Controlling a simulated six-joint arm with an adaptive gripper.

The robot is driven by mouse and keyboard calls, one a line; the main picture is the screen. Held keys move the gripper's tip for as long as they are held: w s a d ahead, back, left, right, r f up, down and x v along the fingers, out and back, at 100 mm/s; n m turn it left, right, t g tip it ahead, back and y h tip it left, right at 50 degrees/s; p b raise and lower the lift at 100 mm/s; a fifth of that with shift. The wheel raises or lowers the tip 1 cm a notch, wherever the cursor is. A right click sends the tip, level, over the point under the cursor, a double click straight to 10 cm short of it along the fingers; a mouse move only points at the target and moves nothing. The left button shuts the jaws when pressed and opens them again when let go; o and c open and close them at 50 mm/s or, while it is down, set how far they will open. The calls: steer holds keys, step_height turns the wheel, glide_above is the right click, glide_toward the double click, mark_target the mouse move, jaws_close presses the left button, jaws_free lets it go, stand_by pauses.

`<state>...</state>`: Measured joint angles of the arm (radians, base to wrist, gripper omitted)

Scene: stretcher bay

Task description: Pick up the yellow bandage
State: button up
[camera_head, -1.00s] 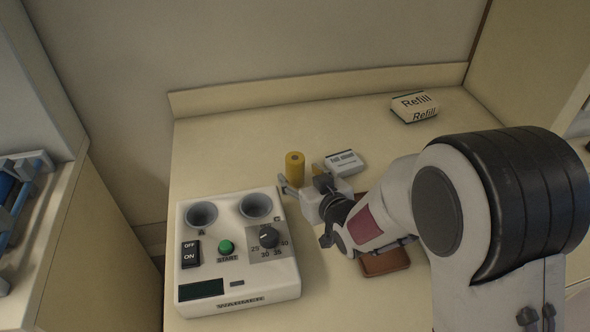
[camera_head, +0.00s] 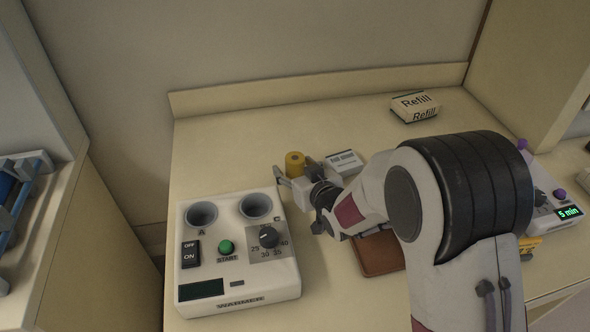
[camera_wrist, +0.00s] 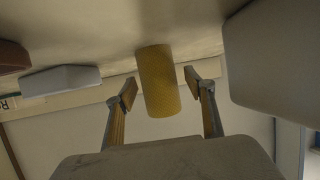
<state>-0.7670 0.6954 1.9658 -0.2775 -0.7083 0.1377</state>
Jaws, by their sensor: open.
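The yellow bandage (camera_head: 295,162) is a small upright roll on the counter, behind the warmer's right back corner. In the head view my gripper (camera_head: 292,175) is just in front of it and hides its lower part. In the wrist view the bandage (camera_wrist: 158,82) appears between the two fingertips of my gripper (camera_wrist: 160,84), with a gap on each side. My gripper is open and empty. I cannot tell how deep the bandage sits between the fingers.
The warmer (camera_head: 238,273) stands left of my gripper. A white labelled box (camera_head: 343,161) lies close right of the bandage. A brown flat case (camera_head: 380,255) is under my arm. A Refill box (camera_head: 414,106) is at the back right. A device reading 5 min (camera_head: 545,212) stands at right.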

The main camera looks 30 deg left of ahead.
stand_by(0.3)
steer(key=c, duration=1.2)
steer(key=shift+c, duration=0.2)
steer(key=shift+r, duration=0.1)
steer(key=shift+r, duration=4.95)
